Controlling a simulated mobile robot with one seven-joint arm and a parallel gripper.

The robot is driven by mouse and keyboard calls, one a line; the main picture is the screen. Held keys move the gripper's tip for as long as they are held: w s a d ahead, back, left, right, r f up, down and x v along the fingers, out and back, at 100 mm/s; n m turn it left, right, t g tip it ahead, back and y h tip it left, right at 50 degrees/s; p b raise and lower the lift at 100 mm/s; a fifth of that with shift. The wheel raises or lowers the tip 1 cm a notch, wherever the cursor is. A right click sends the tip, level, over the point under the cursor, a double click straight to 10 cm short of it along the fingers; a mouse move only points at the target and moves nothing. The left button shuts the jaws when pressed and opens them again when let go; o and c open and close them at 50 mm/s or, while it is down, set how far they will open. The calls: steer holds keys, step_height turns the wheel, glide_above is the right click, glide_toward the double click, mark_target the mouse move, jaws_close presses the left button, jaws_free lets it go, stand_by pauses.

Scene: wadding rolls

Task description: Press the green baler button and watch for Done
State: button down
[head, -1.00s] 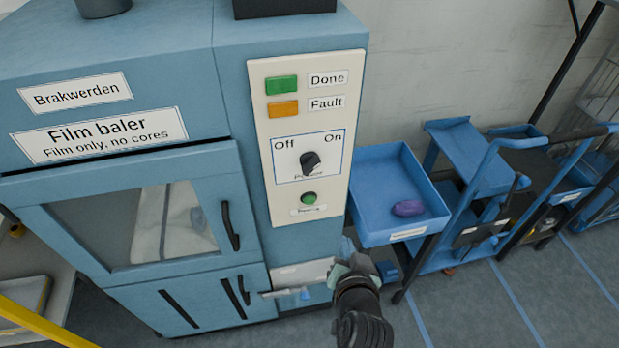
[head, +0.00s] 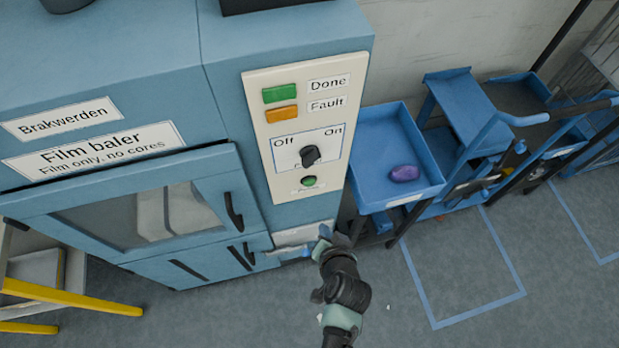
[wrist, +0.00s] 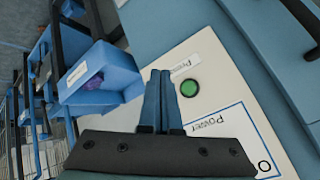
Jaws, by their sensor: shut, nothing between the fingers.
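The film baler (head: 225,110) has a cream control panel (head: 258,140) at its right. A small round green button (head: 309,182) sits low on the panel, below the black power knob (head: 311,155). It also shows in the wrist view (wrist: 190,88), just right of my fingertips. The green Done lamp (head: 279,94) is at the panel's top, above the orange Fault lamp (head: 282,114); I cannot tell whether either is lit. My gripper (head: 323,236) is shut and empty, below the button in the head view. Its fingers also show in the wrist view (wrist: 160,76); contact with the panel is not evident.
A blue tray (head: 372,187) holding a purple roll (head: 404,173) stands right of the baler. Blue carts (head: 465,105) stand beyond it. A yellow-edged frame (head: 75,294) is at the lower left. The floor at the lower right is clear, with blue lines.

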mark_target(309, 182)
steer(key=shift+w, duration=0.15)
steer(key=w+a+b, duration=0.2)
steer(key=w, duration=0.6)
steer(key=shift+a, duration=0.4)
steer(key=shift+w+b, duration=0.15)
steer(key=shift+b, duration=0.15)
stand_by(1.4)
steer(key=shift+w+a, duration=0.1)
steer(key=shift+w, duration=0.25)
